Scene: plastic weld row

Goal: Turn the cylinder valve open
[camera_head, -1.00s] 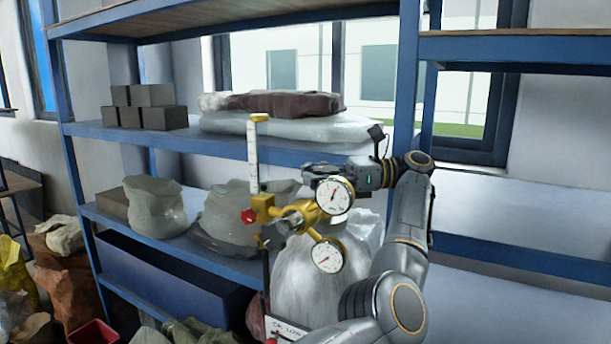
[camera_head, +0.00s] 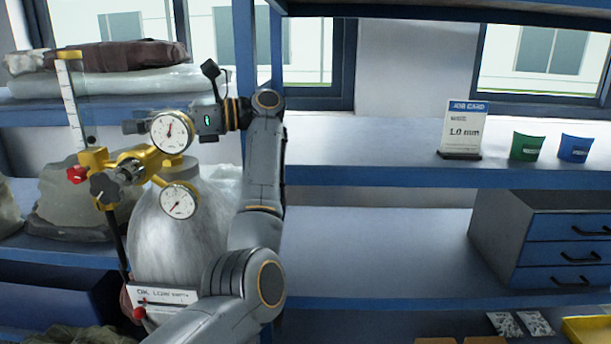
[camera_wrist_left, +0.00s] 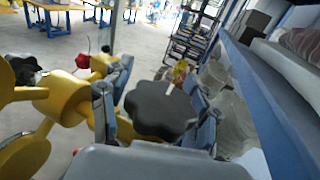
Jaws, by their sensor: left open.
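The dark, lobed valve handwheel (camera_wrist_left: 160,108) shows in the left wrist view. My left gripper (camera_wrist_left: 157,95) is open, with its fingers on either side of the wheel; I cannot tell whether they touch it. In the head view my left gripper (camera_head: 137,127) is partly hidden behind the upper gauge (camera_head: 172,131), and I cannot make out the handwheel there. The brass regulator (camera_head: 128,160) carries this gauge, a lower gauge (camera_head: 178,201), a black knob (camera_head: 103,187) and a red knob (camera_head: 76,174). My right gripper is not in view.
A flowmeter tube (camera_head: 72,100) stands left of the regulator. A white label card (camera_head: 166,297) sits below it. Blue shelves (camera_head: 370,180) run behind, with a job card (camera_head: 463,130), a green bin (camera_head: 527,146) and a blue bin (camera_head: 574,148) at right.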

